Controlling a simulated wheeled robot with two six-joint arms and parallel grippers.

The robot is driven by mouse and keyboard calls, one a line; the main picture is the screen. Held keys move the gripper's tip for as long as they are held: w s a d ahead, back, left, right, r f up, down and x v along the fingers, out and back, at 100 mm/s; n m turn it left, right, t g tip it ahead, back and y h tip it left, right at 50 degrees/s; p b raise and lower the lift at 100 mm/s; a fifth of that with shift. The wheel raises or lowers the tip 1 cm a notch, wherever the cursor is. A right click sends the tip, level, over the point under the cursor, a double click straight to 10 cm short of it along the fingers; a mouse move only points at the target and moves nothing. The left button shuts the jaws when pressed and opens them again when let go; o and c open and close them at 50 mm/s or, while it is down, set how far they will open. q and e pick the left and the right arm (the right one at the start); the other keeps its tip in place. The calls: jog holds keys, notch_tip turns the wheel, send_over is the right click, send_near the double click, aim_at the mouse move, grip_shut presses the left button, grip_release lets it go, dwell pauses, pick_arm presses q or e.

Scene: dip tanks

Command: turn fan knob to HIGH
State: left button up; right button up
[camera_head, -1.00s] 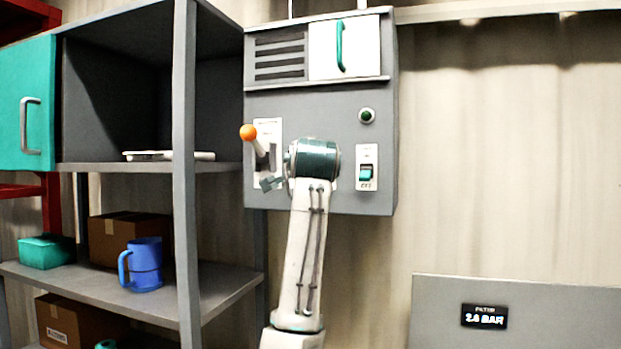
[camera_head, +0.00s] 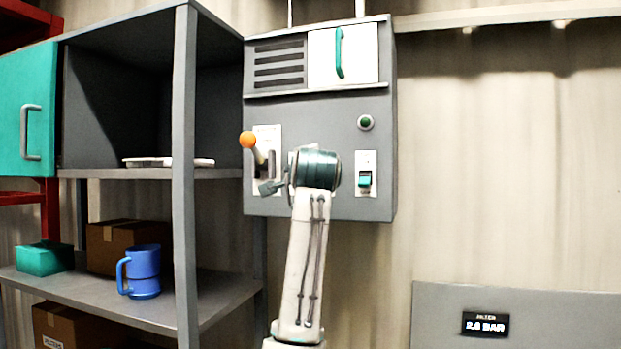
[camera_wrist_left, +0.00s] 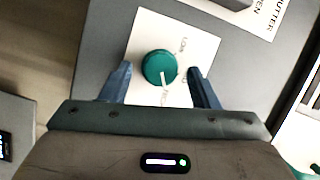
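The fan knob (camera_wrist_left: 160,68) is a round green knob with a white pointer line, on a white plate (camera_wrist_left: 205,45) in the left wrist view. Its pointer is toward the bottom of that picture, near a small label too blurred to read; another label at upper right seems to read LOW. My left gripper (camera_wrist_left: 159,78) is open, with one blue finger on each side of the knob and gaps visible between. In the head view my left gripper (camera_head: 270,187) is at the grey control box (camera_head: 320,108), and my wrist hides the knob. My right gripper is not in view.
The box also carries an orange-tipped lever (camera_head: 248,140), a green button (camera_head: 365,122), a teal rocker switch (camera_head: 364,179) and a door with a teal handle (camera_head: 339,52). Grey shelving (camera_head: 186,180) with a blue mug (camera_head: 142,270) stands close on the left.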

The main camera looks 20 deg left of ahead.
pick_arm(q)
jog(key=b+v, duration=0.5)
jog(key=v, duration=0.5)
jog(key=shift+s, duration=0.4)
jog(key=shift+d, duration=0.1)
